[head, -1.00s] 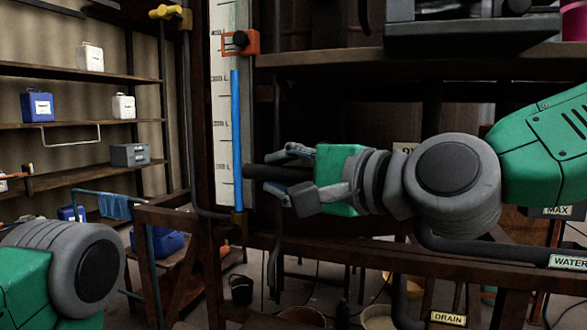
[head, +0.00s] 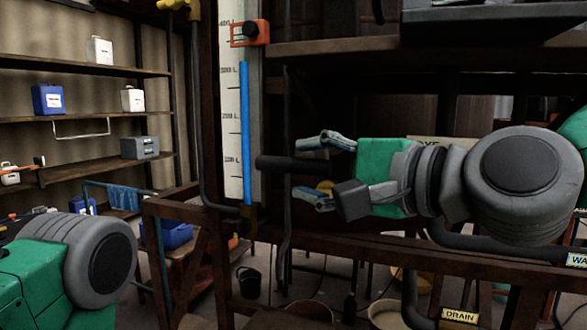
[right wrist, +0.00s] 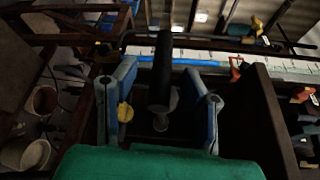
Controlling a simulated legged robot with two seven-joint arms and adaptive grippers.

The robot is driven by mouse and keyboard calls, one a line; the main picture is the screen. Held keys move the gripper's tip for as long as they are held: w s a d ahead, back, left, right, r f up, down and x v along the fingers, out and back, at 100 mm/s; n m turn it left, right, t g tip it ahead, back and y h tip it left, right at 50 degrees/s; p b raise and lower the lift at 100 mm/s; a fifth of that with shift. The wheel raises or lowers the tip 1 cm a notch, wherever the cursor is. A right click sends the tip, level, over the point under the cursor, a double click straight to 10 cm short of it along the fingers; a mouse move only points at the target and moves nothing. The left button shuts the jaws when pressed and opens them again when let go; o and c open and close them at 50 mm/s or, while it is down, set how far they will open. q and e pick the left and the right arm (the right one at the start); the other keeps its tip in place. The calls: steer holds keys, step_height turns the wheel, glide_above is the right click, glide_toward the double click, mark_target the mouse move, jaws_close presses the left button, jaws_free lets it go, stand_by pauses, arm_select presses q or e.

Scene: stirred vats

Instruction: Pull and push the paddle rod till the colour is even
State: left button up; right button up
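A dark horizontal rod (head: 285,163), seemingly the paddle rod, sticks out in front of the gauge. My right gripper (head: 300,170) points left at it. Its two fingers are apart, one above and one below the rod, with gaps showing on both sides. In the right wrist view the dark rod (right wrist: 163,70) lies between the spread fingers (right wrist: 165,95), apart from both, with a grey round piece at its near end. Of my left arm only a green and grey part shows at lower left; its gripper is out of view. No vat contents or their colour can be seen.
A white gauge (head: 232,120) with a blue column and a red-orange clamp (head: 250,33) stands just left of the rod. A yellow knob (head: 325,187) is close behind my right fingers. A wooden rail (head: 350,246) runs below. Shelves with boxes stand at the left.

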steer(key=v, duration=0.8)
steer(key=shift+s+d, duration=0.2)
steer(key=shift+d, duration=0.15)
